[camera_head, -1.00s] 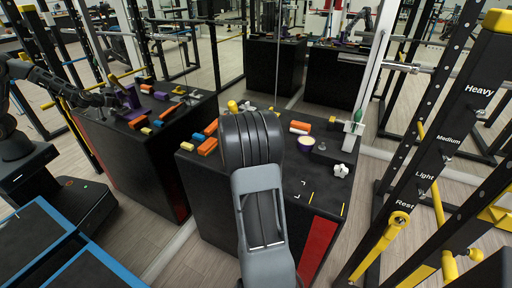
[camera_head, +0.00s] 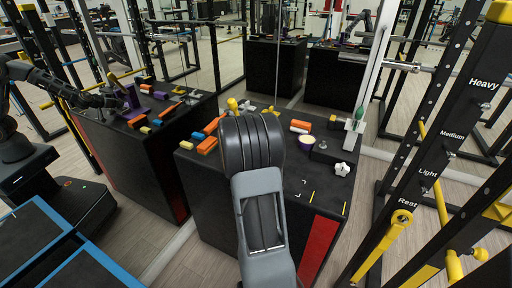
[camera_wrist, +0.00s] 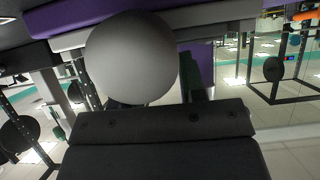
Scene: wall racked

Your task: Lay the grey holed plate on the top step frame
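In the head view my arm (camera_head: 254,170) covers the middle of the black plinth top, and its gripper end is hidden behind it. I cannot pick out the grey holed plate for sure. A purple upright piece (camera_head: 131,98), possibly the step frame, shows on the left-hand plinth top, which looks like a mirror image; a dark arm reaches over it there. In the wrist view a smooth grey round thing (camera_wrist: 131,58) fills the upper middle, with purple surfaces (camera_wrist: 196,62) behind it. Finger opening is not visible.
A black and yellow rack (camera_head: 440,150) stands close on the right. Blue-edged panels (camera_head: 80,270) lie at lower left.

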